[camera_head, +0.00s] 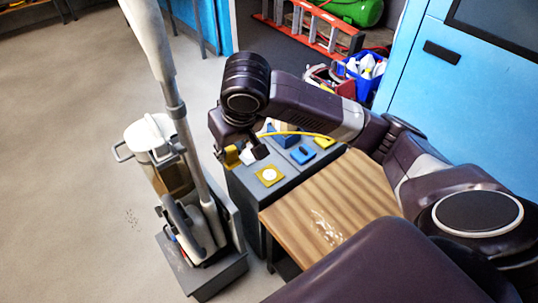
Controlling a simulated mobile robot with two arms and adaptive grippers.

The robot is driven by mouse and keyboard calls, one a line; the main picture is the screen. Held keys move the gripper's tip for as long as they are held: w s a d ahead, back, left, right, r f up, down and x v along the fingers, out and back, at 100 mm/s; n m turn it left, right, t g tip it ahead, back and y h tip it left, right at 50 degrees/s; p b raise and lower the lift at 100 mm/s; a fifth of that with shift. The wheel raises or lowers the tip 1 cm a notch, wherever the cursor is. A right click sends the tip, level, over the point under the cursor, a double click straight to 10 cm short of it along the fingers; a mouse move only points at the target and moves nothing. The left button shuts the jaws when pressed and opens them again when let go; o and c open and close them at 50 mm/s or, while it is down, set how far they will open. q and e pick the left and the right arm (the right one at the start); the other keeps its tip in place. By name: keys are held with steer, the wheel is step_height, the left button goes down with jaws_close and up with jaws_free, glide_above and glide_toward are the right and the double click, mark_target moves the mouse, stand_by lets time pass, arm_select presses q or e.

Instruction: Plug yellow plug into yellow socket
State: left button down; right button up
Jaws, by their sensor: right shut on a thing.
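The yellow socket (270,175) is a yellow square plate with a pale round centre on top of a dark grey box (290,188). My right gripper (246,155) reaches in from the right, points down and is shut on the yellow plug (232,157). The plug is left of and above the socket in the picture, apart from it, near the box's left edge. A yellow cable (295,133) runs behind the gripper towards the box's far side. The gripper partly hides the plug. My left gripper is not in view.
A blue socket (302,154) and another yellow piece (323,142) sit farther back on the box. A wooden tabletop (325,210) adjoins it at the right. A grey upright cleaning machine (190,215) stands close at the left. Open floor (70,170) lies beyond.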

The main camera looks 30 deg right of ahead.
steer(key=w+d+f, duration=0.5)
steer(key=d+f, duration=0.4)
steer(key=f, duration=0.2)
steer(key=w+d+f+b, duration=0.1)
steer(key=w+d+f, duration=0.4)
steer(key=d+f, duration=0.4)
steer(key=x, duration=0.2)
steer(key=shift+f, duration=0.5)
steer(key=shift+s+d, duration=0.1)
steer(key=shift+s, duration=0.05)
step_height(320, 180, down, 6)
steer(key=b, duration=0.6)
steer(key=shift+r+b, duration=0.1)
steer(key=shift+b, duration=0.2)
steer(key=shift+p, duration=0.6)
steer(key=shift+r, duration=0.1)
